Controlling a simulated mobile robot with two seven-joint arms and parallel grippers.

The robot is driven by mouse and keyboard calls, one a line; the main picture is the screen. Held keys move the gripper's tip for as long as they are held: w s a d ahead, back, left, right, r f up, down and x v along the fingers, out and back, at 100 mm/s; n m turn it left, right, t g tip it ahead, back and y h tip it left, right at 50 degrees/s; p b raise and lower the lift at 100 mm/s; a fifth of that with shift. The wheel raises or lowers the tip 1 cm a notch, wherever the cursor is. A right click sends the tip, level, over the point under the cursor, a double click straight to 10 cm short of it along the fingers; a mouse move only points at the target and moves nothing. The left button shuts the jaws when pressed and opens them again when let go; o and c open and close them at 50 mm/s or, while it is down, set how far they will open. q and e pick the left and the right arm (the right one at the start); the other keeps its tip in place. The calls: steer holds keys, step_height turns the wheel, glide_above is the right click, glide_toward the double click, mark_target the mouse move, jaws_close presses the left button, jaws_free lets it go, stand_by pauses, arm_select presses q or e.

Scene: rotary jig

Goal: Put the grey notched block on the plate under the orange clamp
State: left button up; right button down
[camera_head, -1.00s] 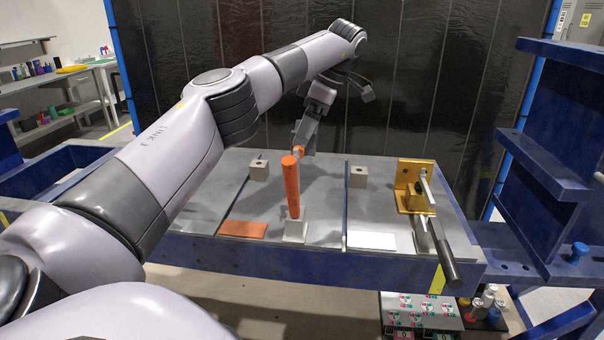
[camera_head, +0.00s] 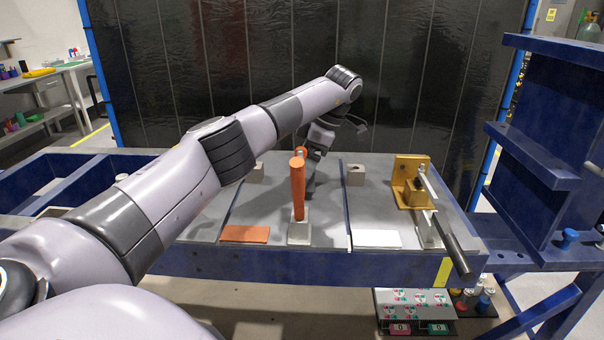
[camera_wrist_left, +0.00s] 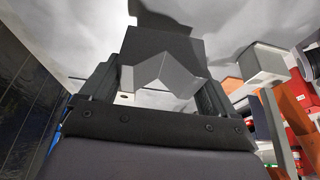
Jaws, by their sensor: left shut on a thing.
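The grey notched block (camera_wrist_left: 150,45) is between the fingers of my left gripper (camera_wrist_left: 155,80) in the left wrist view, its V-shaped notch facing the wrist. In the head view my left gripper (camera_head: 311,184) points down close to the grey table surface, just behind and right of the orange clamp (camera_head: 297,188). The clamp's long orange arm stands upright above a light grey base block (camera_head: 299,232) and partly hides the gripper. The held block cannot be made out clearly in the head view. My right gripper is not in view.
An orange plate (camera_head: 245,234) and a white plate (camera_head: 375,239) lie near the table's front edge. A gold bracket (camera_head: 410,180) with a dark-handled lever (camera_head: 455,243) stands at right. Small grey blocks with holes (camera_head: 355,174) (camera_head: 256,172) stand farther back.

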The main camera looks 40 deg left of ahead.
arm_select(q)
steer(key=shift+w+x, duration=0.25)
steer(key=shift+x, duration=0.7)
steer(key=shift+d+f, duration=0.15)
steer(key=shift+f, duration=0.2)
steer(key=shift+d, duration=0.15)
steer(key=o, duration=1.2)
steer(key=shift+f, duration=0.1)
steer(key=shift+o, duration=0.2)
